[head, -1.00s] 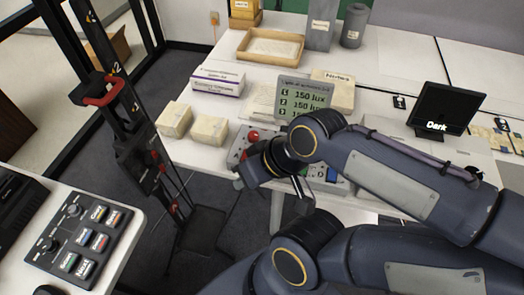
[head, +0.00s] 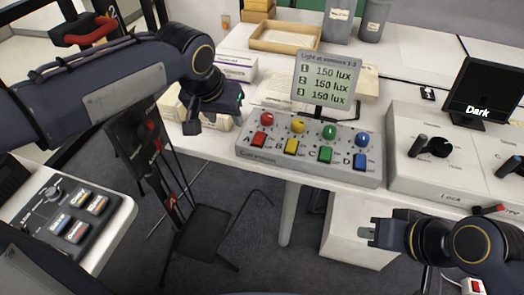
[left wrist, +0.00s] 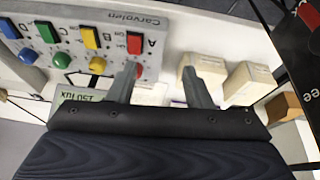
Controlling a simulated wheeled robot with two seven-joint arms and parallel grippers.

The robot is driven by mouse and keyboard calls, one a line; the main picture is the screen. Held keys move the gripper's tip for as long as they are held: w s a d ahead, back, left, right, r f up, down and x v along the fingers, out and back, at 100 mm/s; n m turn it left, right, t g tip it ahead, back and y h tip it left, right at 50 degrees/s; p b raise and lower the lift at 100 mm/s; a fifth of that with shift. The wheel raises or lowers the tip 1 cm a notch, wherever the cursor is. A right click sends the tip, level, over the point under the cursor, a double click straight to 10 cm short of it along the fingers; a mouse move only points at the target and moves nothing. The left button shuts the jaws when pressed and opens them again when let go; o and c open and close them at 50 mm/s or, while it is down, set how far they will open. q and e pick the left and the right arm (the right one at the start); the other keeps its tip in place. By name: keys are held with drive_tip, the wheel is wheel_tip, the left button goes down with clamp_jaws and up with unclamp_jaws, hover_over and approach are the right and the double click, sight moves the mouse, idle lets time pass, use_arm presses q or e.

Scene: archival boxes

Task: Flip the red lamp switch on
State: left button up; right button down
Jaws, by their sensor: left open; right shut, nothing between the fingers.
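The grey console (head: 290,165) stands at the table's front edge with red, yellow, green and blue domes and a matching rocker switch below each. The red switch (head: 258,140), marked A, sits below the red dome (head: 267,118) at the console's left end. My left gripper (head: 214,120) is open and empty, left of the console and apart from the red switch. In the left wrist view the red switch (left wrist: 134,43) shows beyond one finger, which partly covers the red dome. My right gripper (head: 370,233) is shut and empty, low in front of the table, right of the console.
A display (head: 325,79) behind the console reads 150 lux on three lines. A grey box (head: 440,170) with knobs stands to the right, below a black screen (head: 483,92) reading Dark. Pale blocks lie behind my left gripper. A side panel (head: 125,215) is at lower left.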

use_arm(q)
drive_tip(key=b, duration=0.2)
approach(260, 135)
drive_tip(key=shift+d+f+m, duration=0.25)
drive_tip(key=shift+f+m, duration=0.05)
drive_tip(key=shift+f, duration=0.1)
drive_tip(key=b+x, duration=0.1)
drive_tip(key=x, duration=0.6)
drive_tip(key=shift+w+a+r, duration=0.1)
drive_tip(key=shift+w+a, duration=0.05)
drive_tip(key=shift+a, duration=0.05)
use_arm(e)
wheel_tip(260, 135, down, 5)
drive_tip(key=shift+r, duration=0.1)
use_arm(q)
drive_tip(key=shift+c, duration=0.2)
